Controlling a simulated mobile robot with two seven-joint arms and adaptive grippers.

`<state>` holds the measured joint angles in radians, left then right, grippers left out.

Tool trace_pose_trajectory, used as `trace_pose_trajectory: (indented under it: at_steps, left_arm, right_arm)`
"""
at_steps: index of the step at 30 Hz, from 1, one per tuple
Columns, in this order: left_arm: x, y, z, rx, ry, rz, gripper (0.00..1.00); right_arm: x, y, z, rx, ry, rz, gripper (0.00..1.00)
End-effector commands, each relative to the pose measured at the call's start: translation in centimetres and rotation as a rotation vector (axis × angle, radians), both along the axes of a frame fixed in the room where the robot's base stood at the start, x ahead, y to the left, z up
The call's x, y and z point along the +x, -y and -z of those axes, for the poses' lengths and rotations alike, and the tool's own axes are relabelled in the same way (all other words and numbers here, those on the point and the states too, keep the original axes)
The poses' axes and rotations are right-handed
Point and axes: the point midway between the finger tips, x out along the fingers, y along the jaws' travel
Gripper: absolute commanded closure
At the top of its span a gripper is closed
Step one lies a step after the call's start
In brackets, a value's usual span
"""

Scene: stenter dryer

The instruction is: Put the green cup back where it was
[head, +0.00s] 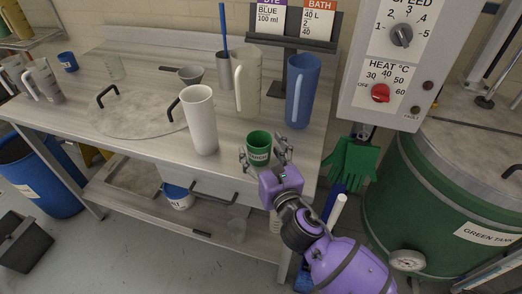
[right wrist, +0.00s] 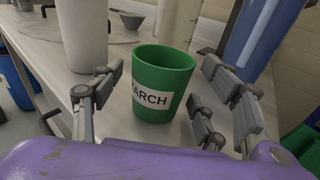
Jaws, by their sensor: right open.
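The green cup (head: 258,146) stands upright near the front right edge of the steel counter. It carries a white label, partly readable as "ARCH" in the right wrist view, where the cup (right wrist: 160,85) sits between the fingers. My right gripper (head: 266,155) is open around the cup's near side, with fingers on both sides. In the right wrist view the gripper (right wrist: 165,100) shows a gap between its fingers and the cup. My left gripper is not in view.
A tall white cup (head: 200,120) stands left of the green cup. A blue jug (head: 301,90) and a beige jug (head: 246,80) stand behind it. A grey control box (head: 393,60) and green tank (head: 440,205) are at the right.

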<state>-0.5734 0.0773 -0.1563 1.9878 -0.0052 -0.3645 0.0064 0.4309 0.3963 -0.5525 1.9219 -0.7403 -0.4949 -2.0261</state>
Motion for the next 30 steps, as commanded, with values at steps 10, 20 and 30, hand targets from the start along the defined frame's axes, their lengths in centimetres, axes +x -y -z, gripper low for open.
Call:
trace_pose_trajectory:
  at_steps: [10,20,30]
  left_arm:
    - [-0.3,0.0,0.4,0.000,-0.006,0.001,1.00]
    - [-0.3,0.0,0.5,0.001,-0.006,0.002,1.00]
    - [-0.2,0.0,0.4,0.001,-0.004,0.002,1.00]
  right_arm:
    - [-7.0,2.4,0.1,-0.002,-0.007,0.001,0.32]
    - [-10.7,3.6,-0.2,-0.001,-0.005,0.001,0.32]
    - [-10.9,3.6,-0.3,-0.001,-0.003,0.001,0.32]
